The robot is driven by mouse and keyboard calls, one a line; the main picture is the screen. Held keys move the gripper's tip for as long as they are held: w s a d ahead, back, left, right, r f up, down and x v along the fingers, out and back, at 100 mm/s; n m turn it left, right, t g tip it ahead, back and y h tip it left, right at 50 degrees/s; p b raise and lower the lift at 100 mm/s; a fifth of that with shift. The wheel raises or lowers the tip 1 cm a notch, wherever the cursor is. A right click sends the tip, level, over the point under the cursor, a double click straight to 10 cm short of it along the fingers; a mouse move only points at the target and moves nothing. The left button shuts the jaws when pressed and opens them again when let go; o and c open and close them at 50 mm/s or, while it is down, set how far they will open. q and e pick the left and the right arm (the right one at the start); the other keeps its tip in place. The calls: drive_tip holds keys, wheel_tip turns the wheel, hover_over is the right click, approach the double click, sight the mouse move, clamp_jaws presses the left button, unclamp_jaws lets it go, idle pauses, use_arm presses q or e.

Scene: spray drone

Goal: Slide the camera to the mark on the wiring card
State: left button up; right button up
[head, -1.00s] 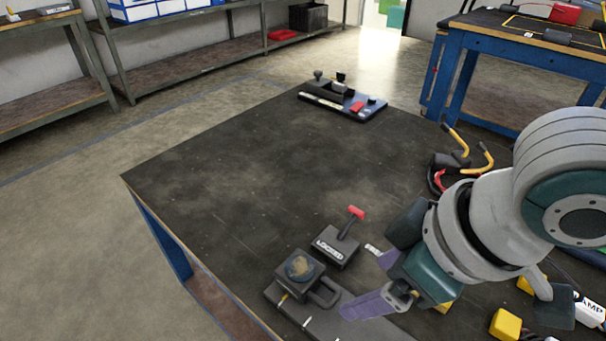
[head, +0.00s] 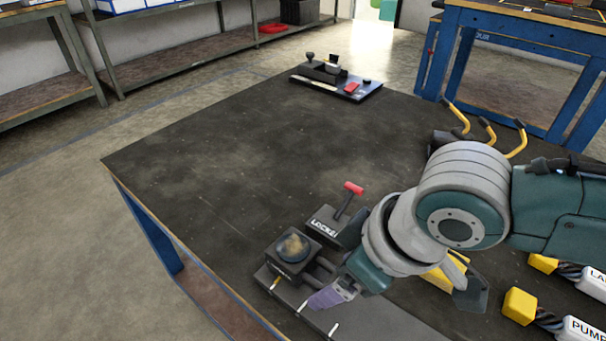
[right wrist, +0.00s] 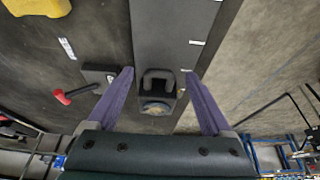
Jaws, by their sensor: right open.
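The camera, a dark block with a round glassy top (head: 293,247) and a loop handle, sits on a dark rail (head: 365,322) at the table's near edge. The rail carries a yellow mark (head: 275,284) beside the camera and white marks (head: 303,306) further along. My right gripper (head: 325,288) is open at the handle; in the head view only one purple finger shows clearly. In the right wrist view the fingers (right wrist: 159,74) stand either side of the camera's handle (right wrist: 157,76), with gaps on both sides. No wiring card is identifiable. My left gripper is not in view.
A block labelled LOCKED with a red-handled lever (head: 348,196) stands close behind the camera. Yellow-ended connectors (head: 519,306) lie at the right, and yellow hooked handles (head: 487,130) stand behind my arm. A tray of small parts (head: 338,80) is at the far edge. The table's middle is clear.

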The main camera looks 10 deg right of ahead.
clamp_jaws()
idle(0.6)
